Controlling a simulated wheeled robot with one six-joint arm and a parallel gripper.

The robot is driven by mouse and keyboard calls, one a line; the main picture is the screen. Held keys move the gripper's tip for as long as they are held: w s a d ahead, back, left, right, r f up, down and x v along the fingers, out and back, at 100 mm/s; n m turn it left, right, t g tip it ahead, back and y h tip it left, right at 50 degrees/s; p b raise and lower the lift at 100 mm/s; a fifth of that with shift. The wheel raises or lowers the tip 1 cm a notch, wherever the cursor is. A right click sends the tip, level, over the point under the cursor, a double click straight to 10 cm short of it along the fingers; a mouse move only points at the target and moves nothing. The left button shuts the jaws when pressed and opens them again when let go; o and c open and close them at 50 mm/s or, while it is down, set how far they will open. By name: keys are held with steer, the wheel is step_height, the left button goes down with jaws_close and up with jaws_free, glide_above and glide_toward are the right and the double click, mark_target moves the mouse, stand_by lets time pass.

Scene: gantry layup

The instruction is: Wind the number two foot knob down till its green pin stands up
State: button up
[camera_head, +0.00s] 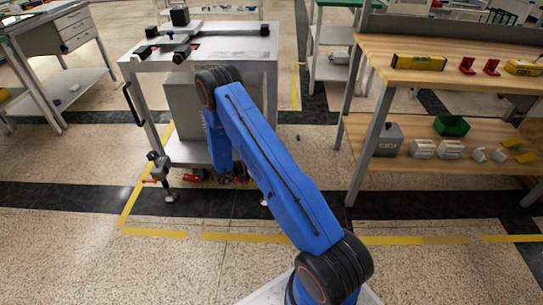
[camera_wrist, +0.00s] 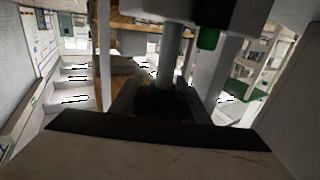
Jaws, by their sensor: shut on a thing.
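A white machine stand (camera_head: 205,65) stands at the back left on feet. One foot (camera_head: 158,166) shows at its front left corner, with a red part beside it. My gripper (camera_head: 235,180) is low at the stand's front edge, mostly hidden behind my blue arm. In the wrist view my gripper (camera_wrist: 158,101) is shut on a dark knob (camera_wrist: 160,98), its fingers on either side. A grey rod (camera_wrist: 170,50) runs from the knob to a pale block. The knob's number cannot be read.
A wooden bench (camera_head: 450,77) stands on the right, with a green bin (camera_head: 451,125) and white parts on its lower shelf. A grey desk (camera_head: 62,35) is at the back left. Yellow tape (camera_head: 240,237) marks the floor. The floor in front is clear.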

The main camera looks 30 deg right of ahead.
steer(key=shift+s+m+g+y, duration=0.2)
steer(key=shift+m+g, duration=0.35)
steer(key=shift+g, duration=0.3)
steer(key=shift+s+m+g+y, duration=0.2)
steer(key=shift+m+g, duration=0.35)
steer(key=shift+g, duration=0.3)
steer(key=shift+s+g, duration=0.1)
steer(key=shift+g, duration=0.2)
steer(key=o, duration=1)
steer(key=shift+o, duration=0.2)
steer(key=shift+a, duration=0.15)
steer(key=v, duration=1.7)
steer(key=shift+r, duration=0.1)
